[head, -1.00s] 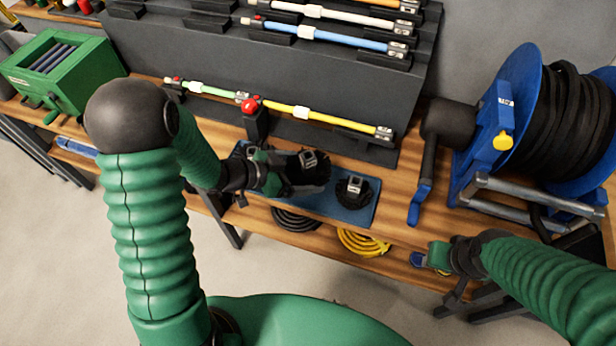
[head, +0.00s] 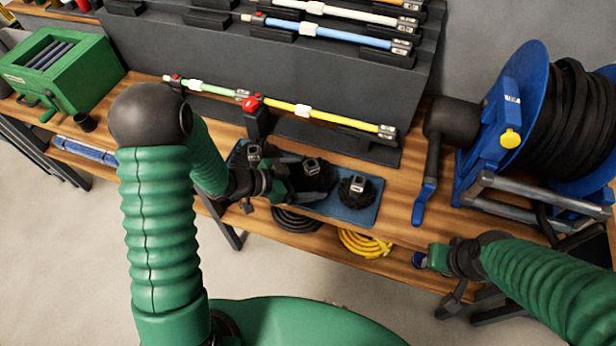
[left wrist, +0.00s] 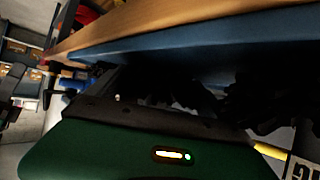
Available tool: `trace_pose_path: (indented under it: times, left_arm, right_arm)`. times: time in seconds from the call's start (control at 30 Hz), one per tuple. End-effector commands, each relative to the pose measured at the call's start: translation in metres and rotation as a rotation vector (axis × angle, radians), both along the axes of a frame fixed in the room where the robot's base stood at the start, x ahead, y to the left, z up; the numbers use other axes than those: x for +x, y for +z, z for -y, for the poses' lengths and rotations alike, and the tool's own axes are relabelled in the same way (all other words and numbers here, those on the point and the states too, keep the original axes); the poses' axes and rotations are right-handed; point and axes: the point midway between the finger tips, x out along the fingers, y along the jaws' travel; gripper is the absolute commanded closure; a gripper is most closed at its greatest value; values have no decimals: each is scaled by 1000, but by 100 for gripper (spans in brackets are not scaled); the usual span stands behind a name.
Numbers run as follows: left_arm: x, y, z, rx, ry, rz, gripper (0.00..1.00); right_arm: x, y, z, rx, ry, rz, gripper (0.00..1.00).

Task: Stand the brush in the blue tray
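The blue tray (head: 342,212) lies on the wooden bench near its front edge. It carries dark round brush heads with grey fittings: one at the left (head: 252,157), one in the middle (head: 316,176) and one at the right (head: 356,192). My left gripper (head: 280,186) is low at the tray's front left, close beside the middle brush. Its fingertips are partly hidden, so a hold on a brush cannot be told. In the left wrist view the tray's blue edge (left wrist: 180,45) crosses above dark, shadowed shapes. My right gripper (head: 436,262) hangs by the bench's front right, away from the tray.
Behind the tray are a red-topped post (head: 252,108) and a dark rack (head: 300,75) with coloured rods. A blue hose reel (head: 535,110) with a crank stands right. A green box (head: 60,65) stands left. Coiled hoses, including a yellow one (head: 362,243), lie below.

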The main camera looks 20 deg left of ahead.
Motion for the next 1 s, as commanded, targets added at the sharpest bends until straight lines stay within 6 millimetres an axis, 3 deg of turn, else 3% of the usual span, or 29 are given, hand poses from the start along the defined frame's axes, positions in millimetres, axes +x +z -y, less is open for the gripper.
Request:
trace_pose_path:
  times: [0.3,0.43,0.8,1.0]
  left_arm:
    - [0,2,0,0,1,0,0]
    - [0,19,-1,2,1,4,0]
    - [-56,63,-63,1,5,1,0]
    - [-67,72,-78,11,9,1,0]
  right_arm:
    - [0,1,0,0,0,0,64]
    - [0,9,0,0,0,0,64]
    - [0,26,0,0,0,0,64]
    - [0,28,0,0,0,0,64]
